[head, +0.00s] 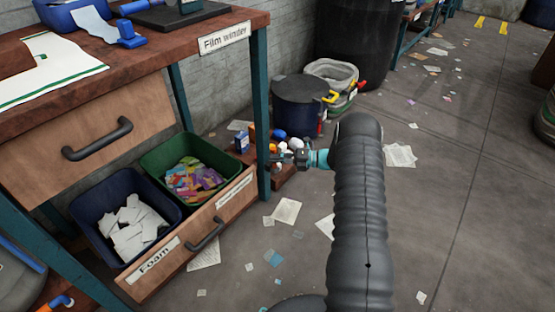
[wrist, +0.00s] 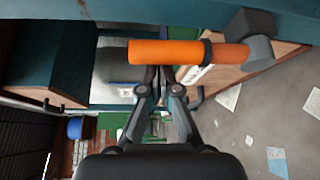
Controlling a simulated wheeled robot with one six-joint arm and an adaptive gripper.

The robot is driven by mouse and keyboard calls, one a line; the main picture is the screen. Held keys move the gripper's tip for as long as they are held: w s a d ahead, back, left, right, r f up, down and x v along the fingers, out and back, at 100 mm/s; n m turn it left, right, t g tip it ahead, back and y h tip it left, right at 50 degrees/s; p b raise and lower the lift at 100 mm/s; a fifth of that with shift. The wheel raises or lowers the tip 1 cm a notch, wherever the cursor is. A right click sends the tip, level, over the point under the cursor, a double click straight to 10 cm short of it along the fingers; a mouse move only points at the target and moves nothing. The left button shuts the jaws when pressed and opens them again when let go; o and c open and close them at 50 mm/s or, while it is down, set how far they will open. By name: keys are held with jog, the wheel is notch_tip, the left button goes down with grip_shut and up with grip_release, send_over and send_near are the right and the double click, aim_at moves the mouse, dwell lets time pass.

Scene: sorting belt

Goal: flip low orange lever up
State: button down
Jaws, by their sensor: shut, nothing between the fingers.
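The orange lever (wrist: 165,53) lies across the upper middle of the wrist view. It is a thick bar with a dark collar near its right end, joined there to a grey mount (wrist: 258,45). My gripper (wrist: 160,76) is shut and empty, its fingertips at the lower edge of the bar in that picture. I cannot tell whether they touch it. In the head view my gripper (head: 290,158) is beside the teal leg of the workbench, low down. The lever cannot be made out clearly there.
The workbench (head: 110,60) has a blue bin (head: 80,212) and a green bin (head: 150,160) on its lower level. A dark drum (head: 300,105) stands behind my gripper. Paper scraps (head: 286,210) litter the floor, which is open on the right.

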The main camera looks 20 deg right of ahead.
jog(key=shift+d+r, duration=0.1)
dwell(0.3)
jog(key=s+d+p, duration=0.1)
jog(key=s+d, duration=0.5)
jog(key=s, duration=0.1)
jog(key=shift+d, duration=0.25)
dwell(0.6)
